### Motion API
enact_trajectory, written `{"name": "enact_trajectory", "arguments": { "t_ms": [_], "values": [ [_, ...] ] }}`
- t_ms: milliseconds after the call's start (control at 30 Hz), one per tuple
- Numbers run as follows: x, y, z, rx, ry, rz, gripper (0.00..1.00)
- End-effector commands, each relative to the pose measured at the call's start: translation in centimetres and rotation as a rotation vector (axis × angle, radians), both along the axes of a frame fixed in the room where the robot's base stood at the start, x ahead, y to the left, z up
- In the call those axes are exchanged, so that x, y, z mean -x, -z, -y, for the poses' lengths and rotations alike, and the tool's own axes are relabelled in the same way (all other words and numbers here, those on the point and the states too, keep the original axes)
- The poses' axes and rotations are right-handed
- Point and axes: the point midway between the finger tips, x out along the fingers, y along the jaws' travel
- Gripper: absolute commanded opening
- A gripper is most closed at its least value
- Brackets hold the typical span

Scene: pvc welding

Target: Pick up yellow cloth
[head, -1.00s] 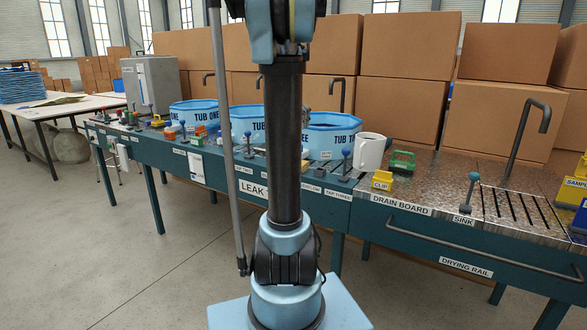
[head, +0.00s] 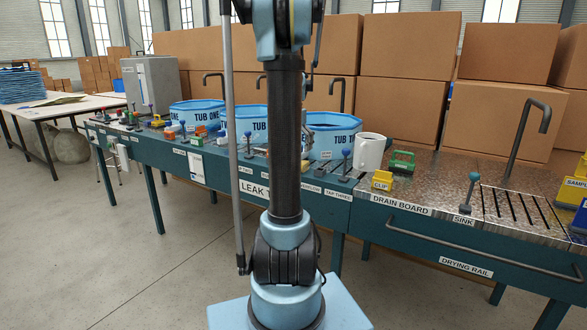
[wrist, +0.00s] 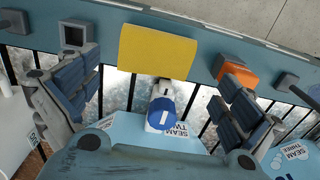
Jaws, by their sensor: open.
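The yellow cloth (wrist: 158,50) shows in the wrist view as a flat yellow rectangle at the top centre, lying across the teal bench edge (wrist: 115,22). My gripper (wrist: 156,66) is open and empty, with one blue-padded finger on each side of the cloth. I cannot tell the height between the fingers and the cloth. In the head view my own arm blocks the middle of the bench, and I cannot make out the cloth or my gripper there.
A blue round knob (wrist: 161,112) stands just below the cloth, beside a "SEAM TWO" label. An orange block (wrist: 236,67) is near the right finger.

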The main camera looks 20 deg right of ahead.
Motion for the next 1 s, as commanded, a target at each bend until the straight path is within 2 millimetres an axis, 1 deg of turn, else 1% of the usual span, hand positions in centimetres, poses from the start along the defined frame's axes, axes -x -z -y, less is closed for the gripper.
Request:
{"name": "enact_trajectory", "arguments": {
  "t_ms": [33,100,267,333,600,700,1000],
  "values": [
    [0.0,0.6,0.0,0.000,0.000,0.000,1.00],
    [0.0,1.2,0.0,0.000,0.000,0.000,1.00],
    [0.0,1.8,0.0,0.000,0.000,0.000,1.00],
    [0.1,2.3,0.1,0.000,0.000,0.000,1.00],
    [0.4,5.7,0.4,0.000,0.000,0.000,1.00],
    [0.4,6.5,0.4,0.000,0.000,0.000,1.00],
    [0.4,6.8,0.4,0.000,0.000,0.000,1.00]
  ]
}}
